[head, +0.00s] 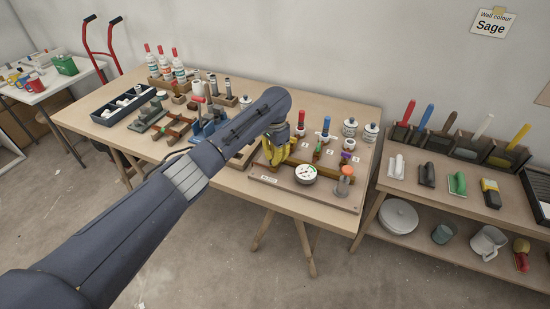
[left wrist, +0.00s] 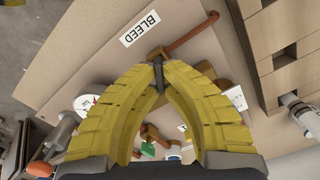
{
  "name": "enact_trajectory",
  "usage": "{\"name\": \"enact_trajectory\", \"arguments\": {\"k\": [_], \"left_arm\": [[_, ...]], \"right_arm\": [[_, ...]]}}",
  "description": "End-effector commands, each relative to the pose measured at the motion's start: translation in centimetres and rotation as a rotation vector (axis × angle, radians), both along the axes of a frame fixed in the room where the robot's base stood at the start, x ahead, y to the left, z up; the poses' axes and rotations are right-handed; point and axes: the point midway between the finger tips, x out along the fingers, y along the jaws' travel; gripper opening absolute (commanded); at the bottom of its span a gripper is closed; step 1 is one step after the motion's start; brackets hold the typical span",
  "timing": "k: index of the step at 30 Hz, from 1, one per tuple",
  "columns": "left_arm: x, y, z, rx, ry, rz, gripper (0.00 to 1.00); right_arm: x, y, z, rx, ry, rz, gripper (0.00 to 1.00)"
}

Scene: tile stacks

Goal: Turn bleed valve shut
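The bleed valve (left wrist: 158,52) shows in the left wrist view as a brass body with a red-brown lever (left wrist: 192,34) slanting up to the right. A white BLEED label (left wrist: 140,28) lies beside it on the wooden board (left wrist: 105,58). My left gripper (left wrist: 158,75) has its yellow fingers bowed with the dark tips together, right at the brass body; I see nothing clearly held, and contact cannot be told. In the head view my left gripper (head: 277,150) is over the left part of the board (head: 325,195) and hides the valve. My right gripper is not in view.
A round gauge (head: 305,173) and an orange-capped post (head: 346,172) stand near the board's front. Valves with coloured handles, such as a blue one (head: 326,126), stand behind. A tool shelf (head: 440,200) is to the right.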

Motion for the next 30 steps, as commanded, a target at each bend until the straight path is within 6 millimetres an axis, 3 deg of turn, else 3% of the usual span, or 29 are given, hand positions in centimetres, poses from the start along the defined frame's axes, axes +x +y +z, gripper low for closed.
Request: {"name": "enact_trajectory", "arguments": {"k": [30], "left_arm": [[-0.46,-0.03,-0.03,0.001,0.0,-0.895,0.0]], "right_arm": [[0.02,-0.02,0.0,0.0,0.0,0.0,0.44]]}}
